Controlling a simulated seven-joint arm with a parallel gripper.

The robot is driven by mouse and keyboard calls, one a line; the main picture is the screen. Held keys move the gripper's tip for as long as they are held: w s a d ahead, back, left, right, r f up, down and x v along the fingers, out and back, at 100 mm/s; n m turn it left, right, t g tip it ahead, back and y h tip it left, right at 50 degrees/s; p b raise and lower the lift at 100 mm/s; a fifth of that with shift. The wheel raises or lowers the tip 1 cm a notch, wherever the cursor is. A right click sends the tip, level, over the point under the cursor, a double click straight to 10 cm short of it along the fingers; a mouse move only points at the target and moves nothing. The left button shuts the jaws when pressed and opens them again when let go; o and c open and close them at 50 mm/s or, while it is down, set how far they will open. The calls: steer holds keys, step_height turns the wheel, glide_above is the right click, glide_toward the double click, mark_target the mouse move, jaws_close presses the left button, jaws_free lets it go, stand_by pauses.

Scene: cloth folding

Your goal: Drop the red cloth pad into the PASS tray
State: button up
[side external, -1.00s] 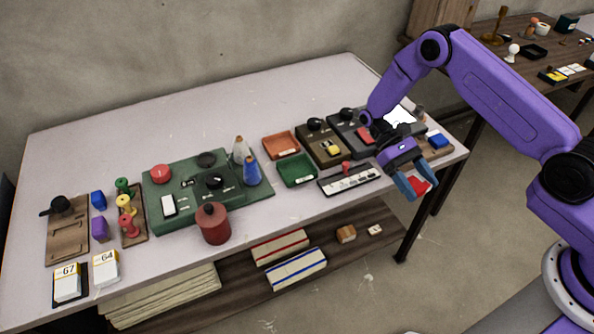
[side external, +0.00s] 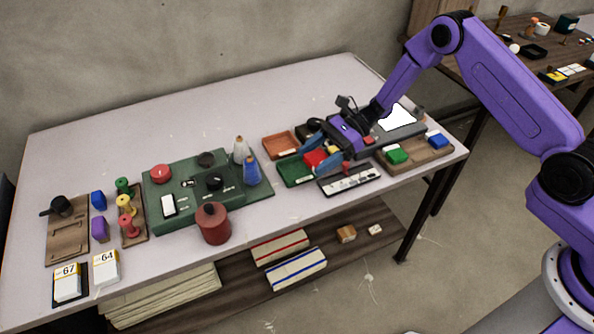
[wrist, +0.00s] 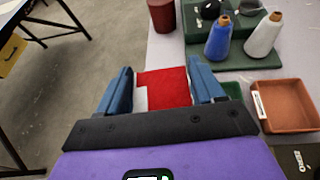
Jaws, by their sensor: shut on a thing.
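My gripper (side external: 318,156) is shut on the red cloth pad (side external: 315,159), which is held level between the two blue fingers. In the wrist view the pad (wrist: 167,86) spans the gap between the fingers, with a white patch at its left side. The green tray (side external: 296,173) lies on the table just left of the pad in the side view, partly covered by pad and finger. In the wrist view only a bit of the green tray (wrist: 234,91) shows beside the right finger. An orange-brown tray (side external: 280,146) sits behind it. The tray labels are too small to read.
A white strip (side external: 349,180) with a red knob lies below my gripper, near the table's front edge. The blue cone spool (side external: 251,171) and the green machine (side external: 182,214) stand left of the trays. A wooden board (side external: 418,157) with coloured pads is at right.

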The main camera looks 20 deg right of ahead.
steer(key=w+r+m+t+h, duration=0.1)
steer(key=w+r+m+t, duration=0.1)
steer(key=w+m+t, duration=0.55)
steer(key=shift+n+g, duration=0.55)
steer(key=shift+n, duration=0.4)
steer(key=shift+w+f, duration=0.2)
steer(key=shift+f, duration=0.75)
steer(key=shift+w+f, duration=0.2)
steer(key=shift+f, duration=0.75)
steer(key=shift+w+f, duration=0.2)
steer(key=shift+f, duration=0.75)
steer(key=o, duration=1.2)
steer(key=v, duration=1.7)
steer(key=shift+s+d, duration=0.2)
steer(key=shift+d, duration=0.05)
steer(key=shift+a, duration=0.1)
